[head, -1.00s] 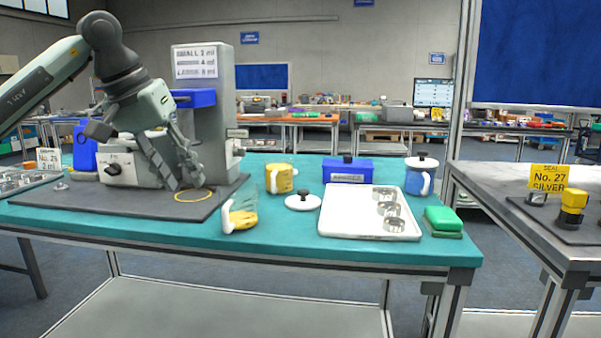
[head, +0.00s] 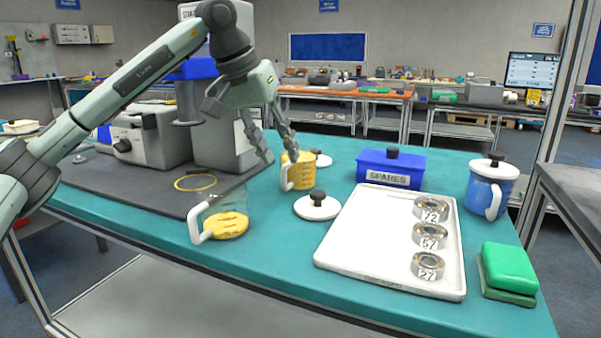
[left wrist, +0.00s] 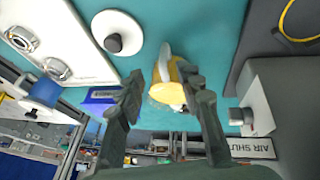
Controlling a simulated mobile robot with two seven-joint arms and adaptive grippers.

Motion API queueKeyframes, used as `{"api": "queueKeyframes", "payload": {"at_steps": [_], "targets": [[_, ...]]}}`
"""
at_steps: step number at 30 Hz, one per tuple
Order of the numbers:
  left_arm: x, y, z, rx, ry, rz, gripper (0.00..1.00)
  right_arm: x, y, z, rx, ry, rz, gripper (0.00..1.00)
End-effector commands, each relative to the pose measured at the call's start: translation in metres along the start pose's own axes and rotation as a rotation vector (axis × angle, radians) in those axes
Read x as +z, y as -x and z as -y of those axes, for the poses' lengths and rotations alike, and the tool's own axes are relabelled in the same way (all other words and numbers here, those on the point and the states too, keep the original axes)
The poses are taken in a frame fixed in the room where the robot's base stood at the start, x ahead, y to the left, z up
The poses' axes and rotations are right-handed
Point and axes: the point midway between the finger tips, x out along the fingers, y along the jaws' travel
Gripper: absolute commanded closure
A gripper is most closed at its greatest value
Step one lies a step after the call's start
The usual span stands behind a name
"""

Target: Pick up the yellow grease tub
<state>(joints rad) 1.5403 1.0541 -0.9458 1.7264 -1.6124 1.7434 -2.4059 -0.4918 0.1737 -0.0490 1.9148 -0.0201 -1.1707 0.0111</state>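The yellow grease tub (head: 300,176), with a white handle on its left, stands on the teal bench. A white lid with a black knob (head: 317,207) lies in front of it. My left gripper (head: 279,157) is open, its fingers pointing down just above and at the left of the tub. In the left wrist view the yellow tub (left wrist: 174,80) shows between the spread fingers, partly covered by one fingertip; I cannot tell whether they touch. A clear jug with yellow contents (head: 225,222) stands nearer the front edge. My right gripper is not in view.
A white tray (head: 345,250) with three metal rings, a blue SPARES box (head: 390,170), a blue lidded tub (head: 490,190) and a green block (head: 509,268) stand to the right. A grey machine (head: 222,140) and a dark mat (head: 130,190) with a yellow ring are at left.

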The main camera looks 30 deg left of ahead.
Motion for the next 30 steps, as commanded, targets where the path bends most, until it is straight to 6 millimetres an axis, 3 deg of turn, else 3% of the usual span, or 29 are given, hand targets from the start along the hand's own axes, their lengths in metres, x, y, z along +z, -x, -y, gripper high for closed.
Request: {"api": "queueKeyframes", "payload": {"at_steps": [9, 19, 27, 30], "targets": [[-0.003, -0.044, 0.006, -0.001, 0.0, 0.001, 0.64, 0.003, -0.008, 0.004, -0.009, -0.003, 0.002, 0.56], [-0.003, -0.051, 0.006, -0.001, 0.0, -0.001, 0.65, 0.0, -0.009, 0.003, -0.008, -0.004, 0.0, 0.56], [-0.003, -0.05, 0.005, -0.001, 0.0, -0.001, 0.98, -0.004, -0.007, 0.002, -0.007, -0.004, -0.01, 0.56], [-0.003, -0.05, 0.005, -0.001, 0.0, 0.0, 1.0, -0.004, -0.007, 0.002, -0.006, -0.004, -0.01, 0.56]]}}
